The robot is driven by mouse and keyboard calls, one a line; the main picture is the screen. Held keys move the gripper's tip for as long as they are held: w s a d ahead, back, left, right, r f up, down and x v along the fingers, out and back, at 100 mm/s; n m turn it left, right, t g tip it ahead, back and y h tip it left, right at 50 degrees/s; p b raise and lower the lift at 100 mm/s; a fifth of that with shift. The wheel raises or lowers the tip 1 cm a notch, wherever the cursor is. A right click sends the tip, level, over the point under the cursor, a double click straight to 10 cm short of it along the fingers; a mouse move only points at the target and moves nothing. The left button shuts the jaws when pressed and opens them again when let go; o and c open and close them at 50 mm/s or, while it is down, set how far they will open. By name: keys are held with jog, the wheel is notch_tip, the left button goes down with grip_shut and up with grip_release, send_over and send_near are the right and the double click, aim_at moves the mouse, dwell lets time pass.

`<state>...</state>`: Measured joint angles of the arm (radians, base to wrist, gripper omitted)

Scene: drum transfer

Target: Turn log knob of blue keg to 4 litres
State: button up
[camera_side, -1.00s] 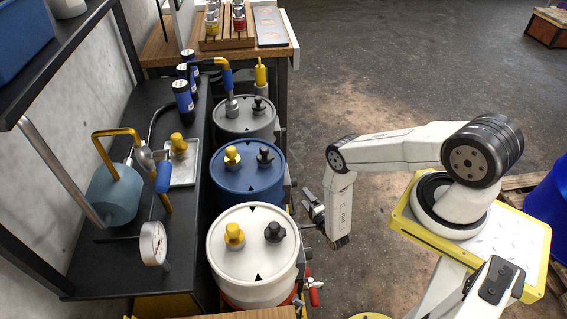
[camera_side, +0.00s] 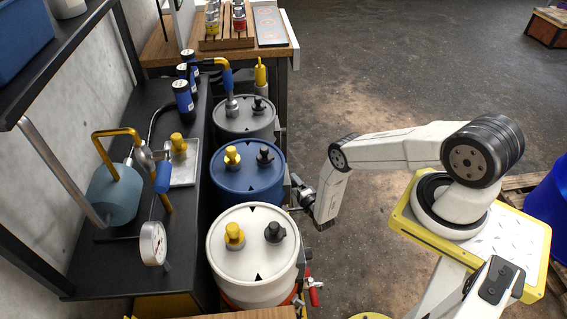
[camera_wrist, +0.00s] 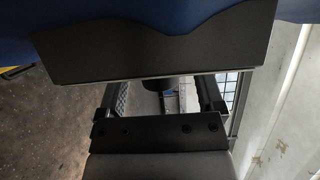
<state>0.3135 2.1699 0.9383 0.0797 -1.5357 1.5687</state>
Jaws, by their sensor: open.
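The blue keg (camera_side: 240,188) stands between the white keg and the grey keg. Its lid has a yellow cap and a black cap. In the wrist view its blue side (camera_wrist: 80,22) fills the top, with a dark panel (camera_wrist: 155,50) on it. A small dark knob-like part (camera_wrist: 158,84) sticks out below the panel's edge, largely hidden; I cannot read any scale. My gripper (camera_side: 293,194) is right of the blue keg, close to its side. In the wrist view my gripper (camera_wrist: 160,95) is open, its fingers on either side of that dark part. Contact cannot be told.
The white keg (camera_side: 240,262) is just in front, with a red-handled tap (camera_side: 314,294) at its right. The grey keg (camera_side: 225,118) is behind. A black bench (camera_side: 90,265) with pipes and a gauge (camera_side: 153,244) borders the left.

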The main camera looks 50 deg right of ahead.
grip_shut()
jog(key=shift+n+t, duration=0.4)
jog(key=shift+t, duration=0.3)
dwell(0.3)
grip_release()
jog(key=shift+f, duration=0.1)
jog(key=r+v, duration=0.1)
jog(key=v, duration=0.6)
jog(key=shift+s+a+f, duration=0.25)
jog(key=shift+s+f, duration=0.05)
jog(key=shift+f, duration=0.25)
